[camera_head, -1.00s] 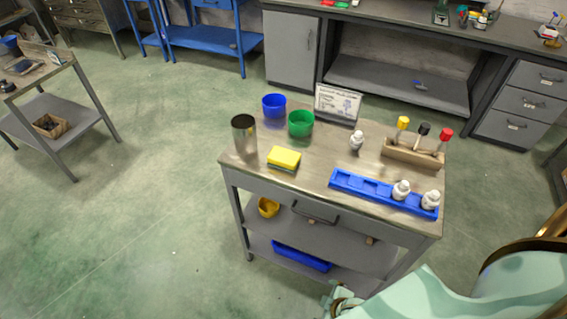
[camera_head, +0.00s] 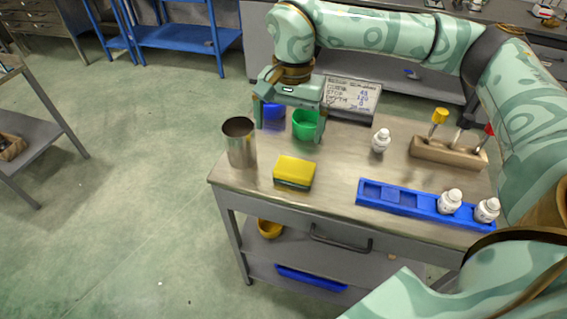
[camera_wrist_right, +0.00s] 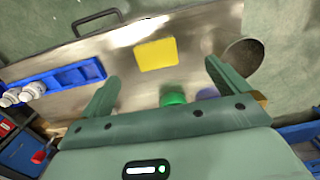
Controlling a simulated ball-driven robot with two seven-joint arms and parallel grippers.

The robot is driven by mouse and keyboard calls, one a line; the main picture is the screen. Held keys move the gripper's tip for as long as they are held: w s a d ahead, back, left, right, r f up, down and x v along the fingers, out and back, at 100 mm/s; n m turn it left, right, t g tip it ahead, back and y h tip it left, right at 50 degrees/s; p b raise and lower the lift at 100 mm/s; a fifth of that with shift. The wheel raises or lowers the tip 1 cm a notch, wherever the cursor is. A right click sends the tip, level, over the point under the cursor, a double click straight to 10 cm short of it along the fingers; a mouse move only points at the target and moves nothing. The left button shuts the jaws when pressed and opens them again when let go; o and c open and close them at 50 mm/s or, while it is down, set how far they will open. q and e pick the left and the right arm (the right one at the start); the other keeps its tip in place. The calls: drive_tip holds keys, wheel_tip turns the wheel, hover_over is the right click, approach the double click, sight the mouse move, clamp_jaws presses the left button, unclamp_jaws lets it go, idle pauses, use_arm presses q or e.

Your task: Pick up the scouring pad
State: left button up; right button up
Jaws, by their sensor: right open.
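The scouring pad (camera_head: 295,172) is a yellow sponge block with a dark green underside. It lies flat on the cart top near the front edge, and its yellow face (camera_wrist_right: 156,54) shows in the right wrist view. My right gripper (camera_head: 289,134) is open and empty, above the cups behind the pad. In the right wrist view its two fingers (camera_wrist_right: 160,78) are spread wide, with the pad beyond the gap between them. My left gripper is not in view.
A metal cup (camera_head: 240,143) stands left of the pad. Green (camera_head: 306,125) and blue (camera_head: 271,113) cups stand behind it. A blue tray (camera_head: 400,198) with white bottles lies to the right. A wooden holder (camera_head: 449,154) and a small bottle (camera_head: 381,141) stand further back. The cart top (camera_head: 335,190) around the pad is clear.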

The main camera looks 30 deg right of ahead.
wheel_tip(320, 180, down, 3)
drive_tip(key=d+b, duration=0.1)
drive_tip(key=d, duration=0.1)
drive_tip(key=b, duration=0.2)
hover_over(295, 167)
drive_tip(key=shift+h, duration=0.3)
drive_tip(key=f, duration=0.4)
drive_tip(key=a+f, duration=0.1)
drive_tip(key=f, duration=0.2)
drive_tip(key=shift+s, duration=0.1)
drive_tip(key=shift+d+f+b, duration=0.1)
drive_tip(key=shift+f+b, duration=0.25)
drive_tip(key=shift+f, duration=0.1)
drive_tip(key=f, duration=0.1)
drive_tip(key=f+b, duration=0.1)
drive_tip(key=f, duration=0.1)
drive_tip(key=d+f+b, duration=0.1)
drive_tip(key=f, duration=0.1)
drive_tip(key=shift+w, duration=0.25)
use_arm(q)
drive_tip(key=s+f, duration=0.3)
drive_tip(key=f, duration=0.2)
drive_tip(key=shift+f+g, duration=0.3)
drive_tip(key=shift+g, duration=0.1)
use_arm(e)
drive_tip(key=shift+a+r, duration=0.1)
drive_tip(key=shift+s, duration=0.1)
drive_tip(key=shift+c, duration=0.3)
